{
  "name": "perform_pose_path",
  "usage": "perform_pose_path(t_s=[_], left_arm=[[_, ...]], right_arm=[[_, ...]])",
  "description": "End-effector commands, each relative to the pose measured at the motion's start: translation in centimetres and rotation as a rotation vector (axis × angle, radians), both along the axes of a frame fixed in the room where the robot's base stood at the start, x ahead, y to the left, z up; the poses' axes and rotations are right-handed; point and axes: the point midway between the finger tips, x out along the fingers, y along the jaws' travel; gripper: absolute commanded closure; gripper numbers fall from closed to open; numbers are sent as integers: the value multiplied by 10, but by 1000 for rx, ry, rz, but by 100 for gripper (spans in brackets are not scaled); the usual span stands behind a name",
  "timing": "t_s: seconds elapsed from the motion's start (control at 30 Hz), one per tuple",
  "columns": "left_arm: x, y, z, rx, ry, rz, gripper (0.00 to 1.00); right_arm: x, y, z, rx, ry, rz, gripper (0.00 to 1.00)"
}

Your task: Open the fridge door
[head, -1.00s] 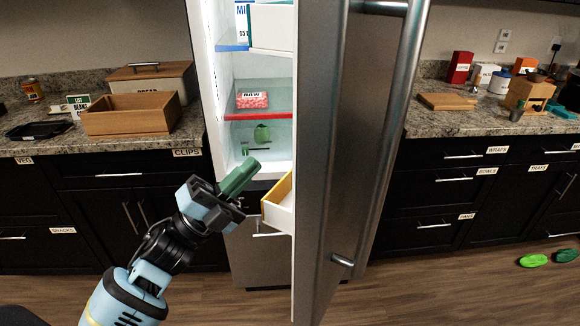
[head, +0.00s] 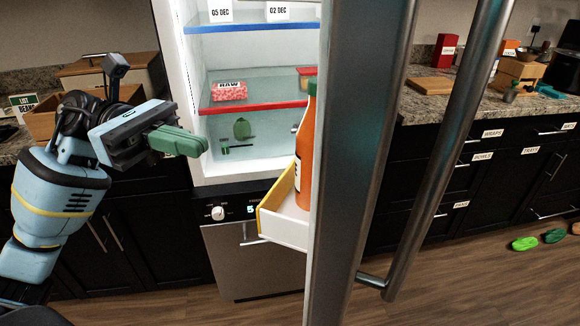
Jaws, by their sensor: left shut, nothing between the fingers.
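The fridge door (head: 358,150) stands open, swung out toward me, with its long metal handle (head: 440,160) on the right side. The fridge interior (head: 255,170) shows to the left of the door, with glass shelves and a red-edged shelf (head: 252,107). My left gripper (head: 200,146) is shut and empty, in front of the fridge opening's left side. It is apart from the door and its handle. My right gripper is not in view.
A yellow-edged door bin (head: 283,225) holding an orange bottle (head: 306,160) juts from the door's inner side. A pink package labelled RAW (head: 229,91) lies on the shelf. Counters with drawers flank the fridge. Green objects (head: 525,243) lie on the floor at right.

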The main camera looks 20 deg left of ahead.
Motion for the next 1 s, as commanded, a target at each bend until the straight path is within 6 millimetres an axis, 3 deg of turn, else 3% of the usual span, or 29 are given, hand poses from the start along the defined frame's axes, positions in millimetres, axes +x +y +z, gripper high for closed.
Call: perform_pose_path(t_s=[0.23,0.7,1.0], left_arm=[[-1,-18,2,-2,0,-3,100],[-2,-103,4,-5,0,-4,100],[-1,-136,2,-5,2,-2,100]], right_arm=[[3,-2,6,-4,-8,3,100],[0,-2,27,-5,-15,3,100],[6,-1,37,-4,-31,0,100]])
